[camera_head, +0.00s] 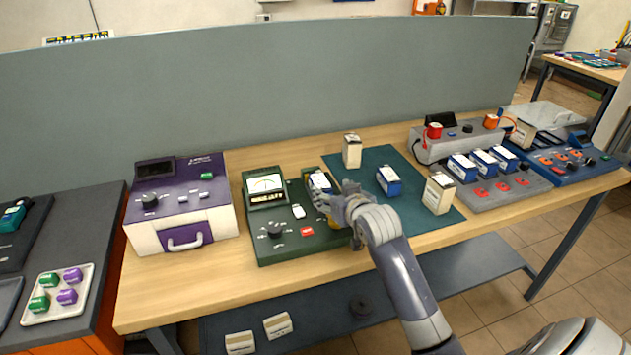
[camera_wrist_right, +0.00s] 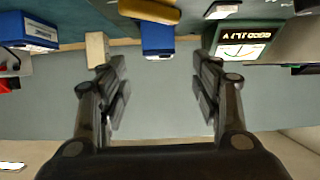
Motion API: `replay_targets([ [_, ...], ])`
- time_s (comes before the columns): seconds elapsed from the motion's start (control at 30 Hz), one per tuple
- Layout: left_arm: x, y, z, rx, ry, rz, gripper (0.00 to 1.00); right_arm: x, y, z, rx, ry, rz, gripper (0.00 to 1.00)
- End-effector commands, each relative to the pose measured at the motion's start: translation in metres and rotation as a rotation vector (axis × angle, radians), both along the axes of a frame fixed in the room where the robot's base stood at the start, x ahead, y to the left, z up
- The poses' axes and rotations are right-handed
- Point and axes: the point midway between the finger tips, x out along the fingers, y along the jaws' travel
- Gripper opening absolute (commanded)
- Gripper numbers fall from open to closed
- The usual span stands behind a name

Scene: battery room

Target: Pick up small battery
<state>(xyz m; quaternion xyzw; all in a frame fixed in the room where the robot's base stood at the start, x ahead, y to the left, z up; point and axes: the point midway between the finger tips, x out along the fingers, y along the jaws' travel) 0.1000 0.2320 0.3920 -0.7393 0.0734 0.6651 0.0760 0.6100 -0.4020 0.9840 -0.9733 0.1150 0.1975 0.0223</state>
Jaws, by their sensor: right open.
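A blue-and-white battery (camera_head: 320,181) sits on the right part of the green meter tester (camera_head: 262,222). It also shows in the wrist view (camera_wrist_right: 157,40), in line with the gap between the fingers. My right gripper (camera_head: 328,204) is open, just in front of this battery and over the tester; it partly hides both. Its two dark fingers stand apart and empty in the wrist view (camera_wrist_right: 162,72). Another blue-and-white battery (camera_head: 389,181) stands on the dark green mat (camera_head: 375,158), right of the gripper. My left gripper is not in view.
Beige boxes (camera_head: 352,150) (camera_head: 438,193) stand at the mat's back-left and front-right. A purple device (camera_head: 182,205) is on the left. A grey device (camera_head: 500,187) holding several blue-and-white batteries is on the right. A grey partition (camera_head: 270,90) rises behind the bench.

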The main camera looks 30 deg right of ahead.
Motion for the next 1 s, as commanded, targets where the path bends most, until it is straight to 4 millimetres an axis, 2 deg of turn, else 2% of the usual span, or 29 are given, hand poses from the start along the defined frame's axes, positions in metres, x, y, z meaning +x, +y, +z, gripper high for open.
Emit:
replay_targets([
  [0.17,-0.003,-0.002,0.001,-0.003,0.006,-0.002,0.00,0.015,-0.005,-0.004,0.002,-0.005,-0.002,0.59],
  [0.33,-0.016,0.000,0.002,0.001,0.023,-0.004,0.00,0.037,-0.010,-0.012,0.001,-0.005,-0.002,0.59],
  [0.5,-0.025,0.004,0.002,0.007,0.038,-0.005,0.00,0.049,-0.013,-0.018,0.000,-0.005,-0.002,0.59],
  [0.67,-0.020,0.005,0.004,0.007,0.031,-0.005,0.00,0.054,-0.014,-0.020,0.000,-0.004,-0.002,0.59],
  [0.83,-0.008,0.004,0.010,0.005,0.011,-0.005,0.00,0.071,-0.017,-0.024,0.002,-0.003,-0.002,0.59],
  [1.0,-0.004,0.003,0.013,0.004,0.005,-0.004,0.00,0.088,-0.022,-0.032,0.002,-0.004,-0.001,0.59],
])
